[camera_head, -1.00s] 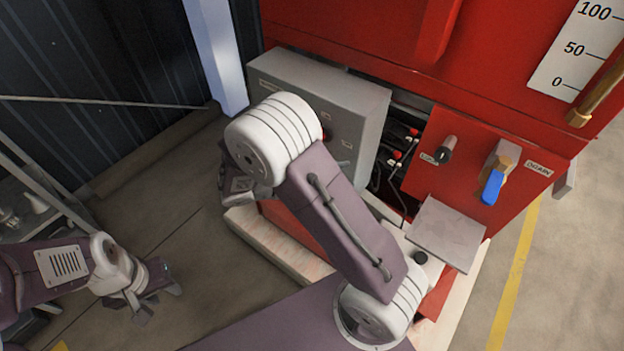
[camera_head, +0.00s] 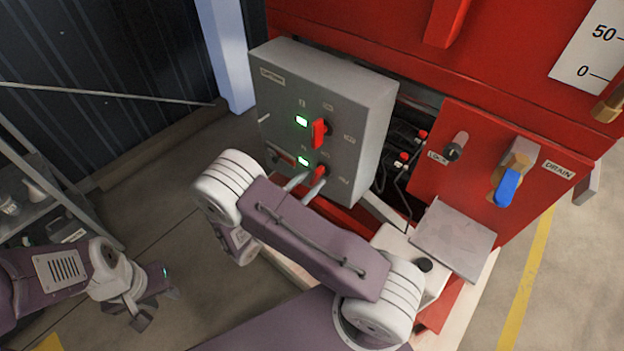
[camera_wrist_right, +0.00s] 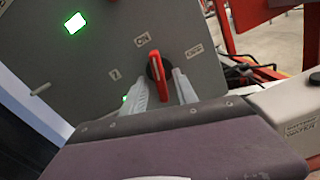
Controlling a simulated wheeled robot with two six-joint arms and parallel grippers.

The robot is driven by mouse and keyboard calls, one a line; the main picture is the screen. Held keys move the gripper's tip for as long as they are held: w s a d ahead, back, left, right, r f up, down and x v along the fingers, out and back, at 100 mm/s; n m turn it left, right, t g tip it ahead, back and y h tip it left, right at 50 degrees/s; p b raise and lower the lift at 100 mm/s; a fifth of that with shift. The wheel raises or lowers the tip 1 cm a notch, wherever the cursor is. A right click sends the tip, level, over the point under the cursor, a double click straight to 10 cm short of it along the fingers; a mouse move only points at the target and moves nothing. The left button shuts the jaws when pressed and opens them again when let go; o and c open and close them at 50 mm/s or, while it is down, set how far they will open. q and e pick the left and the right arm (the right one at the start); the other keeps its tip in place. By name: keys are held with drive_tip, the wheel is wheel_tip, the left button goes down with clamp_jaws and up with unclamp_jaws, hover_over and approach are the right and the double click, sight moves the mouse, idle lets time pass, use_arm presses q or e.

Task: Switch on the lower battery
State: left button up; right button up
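A grey control box (camera_head: 365,125) carries an upper red knob (camera_head: 319,132) and a lower red knob (camera_head: 314,172), with an upper green light (camera_head: 301,121) and a lower green light (camera_head: 303,160), both lit. My right gripper (camera_head: 310,180) is at the lower knob. In the right wrist view its fingers (camera_wrist_right: 164,88) stand apart, one on each side of the lower knob (camera_wrist_right: 156,72), with a visible gap on the right. The knob's handle is near upright, its top toward the ON label (camera_wrist_right: 142,40). My left gripper (camera_head: 156,301) is open and empty at lower left.
Right of the box are battery cables (camera_head: 402,162), a red panel (camera_head: 470,180) with a dark knob and a blue drain handle (camera_head: 508,187), and a grey plate (camera_head: 453,238). A metal shelf (camera_head: 45,200) stands at left. Floor between shelf and box is clear.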

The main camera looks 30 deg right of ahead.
drive_tip(key=shift+w+d, duration=0.1)
drive_tip(key=shift+d, duration=0.25)
clamp_jaws()
drive_tip(key=shift+r+n+p, duration=0.35)
drive_tip(key=shift+n+p, duration=0.55)
drive_tip(key=shift+p, duration=0.35)
drive_tip(key=shift+f+n, duration=0.25)
drive_tip(key=shift+n, duration=0.45)
drive_tip(key=shift+f, duration=0.1)
unclamp_jaws()
